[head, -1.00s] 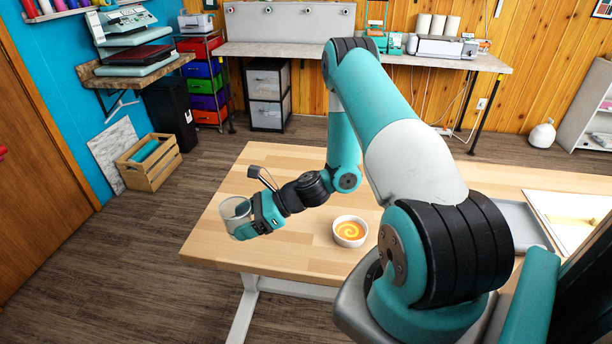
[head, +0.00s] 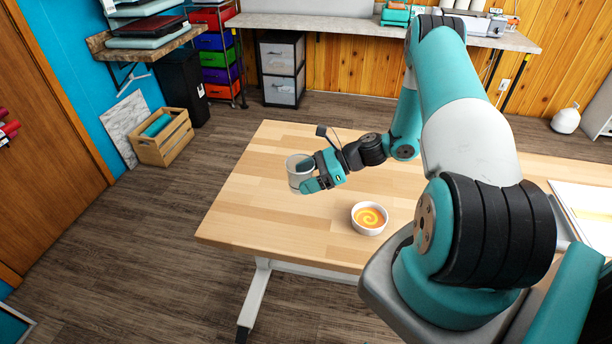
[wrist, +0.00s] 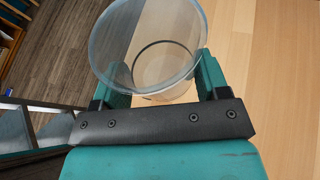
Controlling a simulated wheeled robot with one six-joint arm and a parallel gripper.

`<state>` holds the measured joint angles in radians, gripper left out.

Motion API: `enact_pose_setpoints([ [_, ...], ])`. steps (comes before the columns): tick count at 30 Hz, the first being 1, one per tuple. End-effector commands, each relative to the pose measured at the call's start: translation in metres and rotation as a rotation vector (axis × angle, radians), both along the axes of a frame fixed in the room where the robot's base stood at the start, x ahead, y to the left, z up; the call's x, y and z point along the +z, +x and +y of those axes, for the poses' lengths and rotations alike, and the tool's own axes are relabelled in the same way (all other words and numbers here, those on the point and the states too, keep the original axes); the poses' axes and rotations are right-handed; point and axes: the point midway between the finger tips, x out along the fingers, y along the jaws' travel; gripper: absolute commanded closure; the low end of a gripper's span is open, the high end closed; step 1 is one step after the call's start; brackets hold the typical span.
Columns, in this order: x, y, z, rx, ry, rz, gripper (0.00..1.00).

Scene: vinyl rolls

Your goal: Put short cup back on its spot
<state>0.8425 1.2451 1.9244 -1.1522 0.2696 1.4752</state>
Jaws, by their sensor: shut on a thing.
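A short clear cup (head: 298,172) is held in my gripper (head: 312,178) above the left part of the wooden table (head: 250,225). In the wrist view the cup (wrist: 150,45) sits between the two teal fingers of my gripper (wrist: 160,85), which are shut on its sides. Its open rim faces the camera and it looks empty. Whether the cup's base touches the table cannot be told. No marked spot for the cup can be made out.
A white bowl (head: 369,217) with an orange and yellow swirl stands on the table, right of my gripper. A pale framed panel (head: 590,212) lies at the far right. The table's left part is clear. A wooden crate (head: 163,143) stands on the floor.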

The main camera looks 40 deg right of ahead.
Motion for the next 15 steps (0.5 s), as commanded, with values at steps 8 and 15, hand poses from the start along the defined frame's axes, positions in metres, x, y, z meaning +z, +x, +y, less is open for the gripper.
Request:
enact_pose_setpoints([
  [8, -0.027, 0.000, 0.000, -0.001, 0.000, 0.000, 0.56],
  [15, -0.053, 0.000, 0.000, -0.001, 0.000, 0.000, 0.56],
])
